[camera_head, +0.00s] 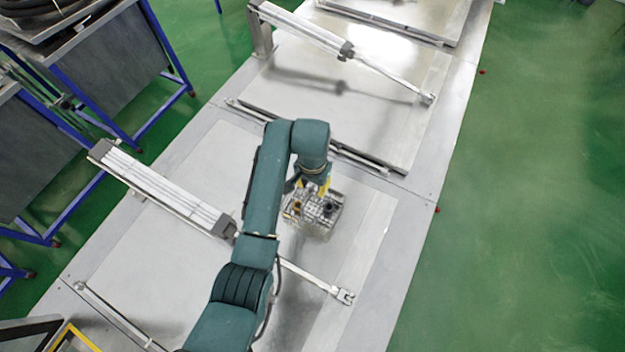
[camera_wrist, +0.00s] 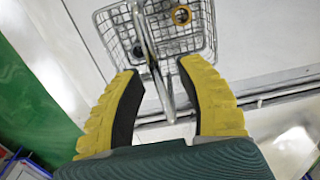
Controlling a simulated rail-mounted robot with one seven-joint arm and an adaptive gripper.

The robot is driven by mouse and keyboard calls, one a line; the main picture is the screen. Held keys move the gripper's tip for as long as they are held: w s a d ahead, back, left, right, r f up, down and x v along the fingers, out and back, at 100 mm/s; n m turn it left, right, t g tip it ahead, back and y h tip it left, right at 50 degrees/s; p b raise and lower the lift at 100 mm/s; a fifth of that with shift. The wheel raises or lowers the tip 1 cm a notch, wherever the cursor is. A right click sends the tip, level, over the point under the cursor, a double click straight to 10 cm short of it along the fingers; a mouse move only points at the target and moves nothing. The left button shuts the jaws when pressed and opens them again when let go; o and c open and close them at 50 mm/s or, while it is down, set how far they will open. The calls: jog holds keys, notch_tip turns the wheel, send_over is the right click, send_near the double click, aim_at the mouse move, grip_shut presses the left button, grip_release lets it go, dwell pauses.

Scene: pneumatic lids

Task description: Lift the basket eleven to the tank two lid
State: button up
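A wire basket (camera_head: 313,212) is on or just over the near light-grey tank lid (camera_head: 185,255), right of my arm; I cannot tell whether it touches the lid. In the wrist view the basket (camera_wrist: 112,20) lies beyond my fingertips, and its metal handle (camera_wrist: 147,45) runs up between them. My gripper (camera_wrist: 158,72) has yellow fingers with dark inner pads. They stand apart with visible gaps on both sides of the handle. My gripper (camera_head: 326,187) is above the basket in the head view. No number shows on basket or lids.
A pneumatic cylinder (camera_head: 160,187) with a rod crosses the near lid. Another cylinder (camera_head: 300,28) reaches over the middle lid (camera_head: 345,110); a further lid (camera_head: 430,12) lies beyond. Blue-framed stands (camera_head: 165,50) are at left. Green floor (camera_head: 530,200) is open at right.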

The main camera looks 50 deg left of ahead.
jog(key=shift+f, duration=0.1)
notch_tip(320, 180, up, 24)
jog(key=p, duration=0.1)
dwell(1.2)
dwell(0.3)
